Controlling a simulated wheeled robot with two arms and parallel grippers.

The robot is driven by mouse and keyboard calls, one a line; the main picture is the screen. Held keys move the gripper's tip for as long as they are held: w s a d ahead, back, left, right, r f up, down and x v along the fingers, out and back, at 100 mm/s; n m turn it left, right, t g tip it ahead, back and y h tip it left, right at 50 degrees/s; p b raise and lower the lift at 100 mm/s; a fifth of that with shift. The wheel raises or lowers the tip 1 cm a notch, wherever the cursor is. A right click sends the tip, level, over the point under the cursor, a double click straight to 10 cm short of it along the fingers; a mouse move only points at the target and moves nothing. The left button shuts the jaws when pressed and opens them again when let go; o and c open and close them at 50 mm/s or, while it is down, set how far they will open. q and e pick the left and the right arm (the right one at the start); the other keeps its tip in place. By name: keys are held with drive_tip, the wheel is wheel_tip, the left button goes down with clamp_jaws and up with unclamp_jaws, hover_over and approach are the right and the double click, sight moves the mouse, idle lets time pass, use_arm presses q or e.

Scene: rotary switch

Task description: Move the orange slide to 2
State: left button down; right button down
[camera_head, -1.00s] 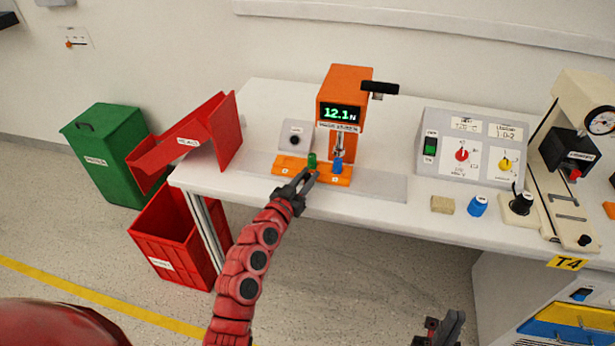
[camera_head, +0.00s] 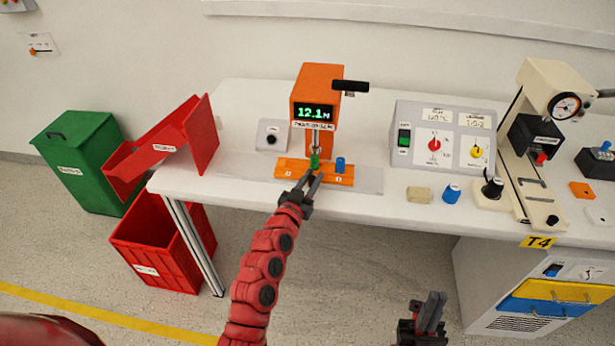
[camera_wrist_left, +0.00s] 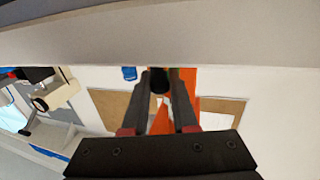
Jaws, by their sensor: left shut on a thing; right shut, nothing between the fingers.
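The orange slide (camera_head: 327,179) lies flat on a grey plate on the white bench, under the orange tester (camera_head: 317,82). It carries a green piece (camera_head: 314,161) on the left, now under the tester's plunger, and a blue piece (camera_head: 340,164) on the right, clear of it. The numbers on its labels are too small to read. My left gripper (camera_head: 309,180) is shut at the slide's front edge; the left wrist view shows its fingers around a dark knob (camera_wrist_left: 159,80) in front of the orange slide. My right gripper (camera_head: 430,312) is shut and empty, low in front of the bench.
A red chute (camera_head: 178,146) stands at the bench's left end, above a red crate (camera_head: 160,250). A grey control box (camera_head: 440,140), a tan block (camera_head: 418,194) and a blue knob (camera_head: 452,193) are to the right. The display reads 12.1.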

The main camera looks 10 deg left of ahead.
use_arm(q)
drive_tip(key=c, duration=1)
unclamp_jaws()
drive_tip(key=shift+s+a+f, duration=0.1)
drive_tip(key=shift+s, duration=0.15)
drive_tip(key=b+v, duration=0.2)
drive_tip(key=v, duration=1.5)
drive_tip(key=shift+b, duration=0.3)
